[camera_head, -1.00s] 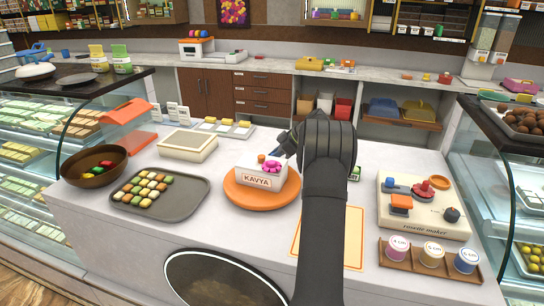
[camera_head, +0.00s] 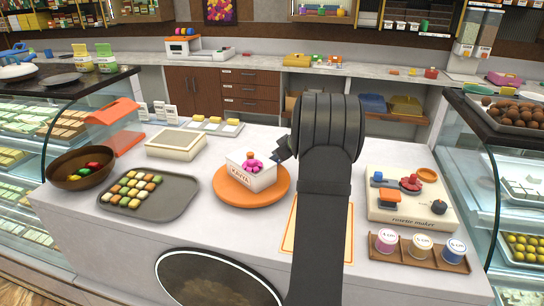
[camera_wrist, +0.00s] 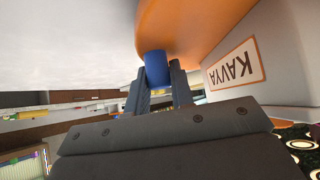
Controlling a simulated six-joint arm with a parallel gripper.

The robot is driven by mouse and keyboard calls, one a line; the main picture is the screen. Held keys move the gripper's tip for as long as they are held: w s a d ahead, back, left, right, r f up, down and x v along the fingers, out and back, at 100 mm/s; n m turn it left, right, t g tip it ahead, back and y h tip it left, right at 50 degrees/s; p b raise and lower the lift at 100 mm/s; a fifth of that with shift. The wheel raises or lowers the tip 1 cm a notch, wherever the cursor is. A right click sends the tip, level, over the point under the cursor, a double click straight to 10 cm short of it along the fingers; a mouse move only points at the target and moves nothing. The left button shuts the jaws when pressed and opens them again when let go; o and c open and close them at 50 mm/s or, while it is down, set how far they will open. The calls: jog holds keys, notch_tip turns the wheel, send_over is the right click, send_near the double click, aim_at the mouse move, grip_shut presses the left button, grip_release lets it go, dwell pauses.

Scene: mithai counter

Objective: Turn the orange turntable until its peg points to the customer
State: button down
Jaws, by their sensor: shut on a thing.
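The orange turntable (camera_head: 252,199) stands on the white counter and carries a white box (camera_head: 262,181) with a KAVYA label, which also shows in the wrist view (camera_wrist: 286,60). Pink and orange pieces show at the box's top. In the wrist view the turntable (camera_wrist: 190,22) has a blue peg (camera_wrist: 157,66) at its rim. My gripper (camera_wrist: 158,82) is shut on this peg, a finger on either side. In the head view my gripper (camera_head: 284,152) is at the turntable's far right side, partly hidden by my arm, and the peg cannot be made out clearly.
A grey tray of sweets (camera_head: 180,202) and a brown bowl (camera_head: 57,181) stand left. A pale box (camera_head: 177,145) is behind. An orange-edged mat (camera_head: 289,240) lies partly under my arm. A rosette maker (camera_head: 385,215) and a rack of cups (camera_head: 400,259) stand right.

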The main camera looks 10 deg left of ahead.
aim_at(283, 171)
jog(key=shift+s+d+r+m+t+h, duration=0.1)
jog(key=shift+s+d+m+t+h, duration=0.35)
jog(key=shift+s+d+m+t, duration=0.5)
jog(key=shift+s+d+m+t+h, duration=0.5)
jog(key=shift+d+m, duration=0.15)
jog(key=shift+m, duration=0.6)
jog(key=shift+s+d+m+t+h, duration=0.3)
jog(key=shift+s+m+h, duration=0.1)
jog(key=shift+s+m, duration=0.2)
jog(key=shift+s+d+m+t+h, duration=0.25)
jog(key=shift+s+m+h, duration=0.25)
jog(key=shift+m, duration=0.25)
jog(key=shift+s+d+m+t+h, duration=0.3)
jog(key=shift+s+m+h, duration=0.05)
jog(key=shift+s+m, duration=0.3)
jog(key=c, duration=1.3)
grip_release()
jog(key=shift+o, duration=0.2)
jog(key=shift+s, duration=0.1)
jog(key=v, duration=1.7)
jog(key=shift+s, duration=0.2)
jog(key=shift+r, duration=0.1)
